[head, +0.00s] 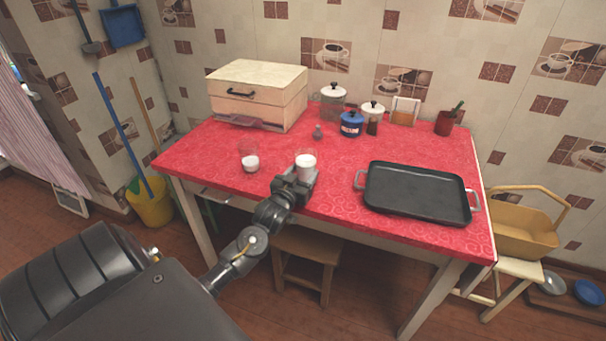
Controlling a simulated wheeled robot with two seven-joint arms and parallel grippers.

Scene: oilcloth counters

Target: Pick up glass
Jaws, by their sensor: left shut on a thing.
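A glass with white contents (306,161) stands upright at the front middle of the red table, at the tip of my left gripper (302,176). My left gripper reaches in from the lower left and is shut on this glass; its fingers hide the lower part. I cannot tell whether the glass touches the table. A second clear glass with white contents (250,162) stands on the table to the left, apart from the gripper. My right gripper is not in view.
A black tray with handles (416,192) lies on the red table (340,205) at the right. A wooden bread box (257,94), a lidded jar (333,103), a blue canister (351,125) and a dark red cup (444,122) stand at the back. A stool (306,246) is below the front edge.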

